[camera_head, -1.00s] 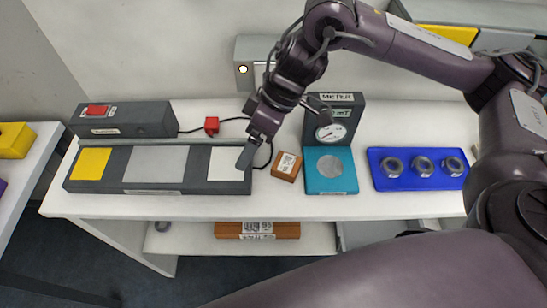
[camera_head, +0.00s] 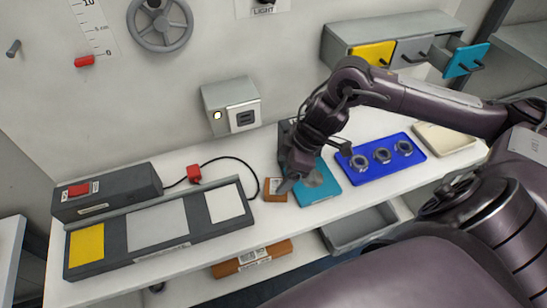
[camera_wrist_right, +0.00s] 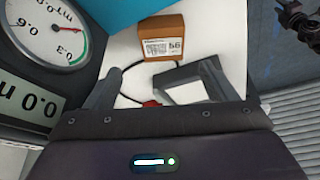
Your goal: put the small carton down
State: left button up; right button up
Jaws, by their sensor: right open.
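The small carton (camera_head: 274,190) is an orange-brown box with a white barcode label. It sits on the white table between the scanner's white pad and the teal plate. My right gripper (camera_head: 287,184) is just beside and above it in the head view, partly covering it. In the right wrist view the carton (camera_wrist_right: 166,40) stands beyond the open, empty fingers (camera_wrist_right: 158,82), its label reading 56. My left gripper is not in view.
The dark scale unit with yellow, grey and white pads (camera_head: 158,228) lies left. The teal plate (camera_head: 325,188) and mostly hidden meter are right of the carton. A blue tray (camera_head: 375,172) holds rings. A longer orange box (camera_head: 252,258) lies on the lower shelf.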

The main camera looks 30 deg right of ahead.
aim_at(272, 186)
jog(key=p+x, duration=0.1)
jog(key=x, duration=0.5)
jog(key=shift+s+a+f, duration=0.1)
jog(key=shift+a+f, duration=0.05)
jog(key=shift+a, duration=0.15)
jog(key=shift+f, duration=0.2)
jog(key=c, duration=1.3)
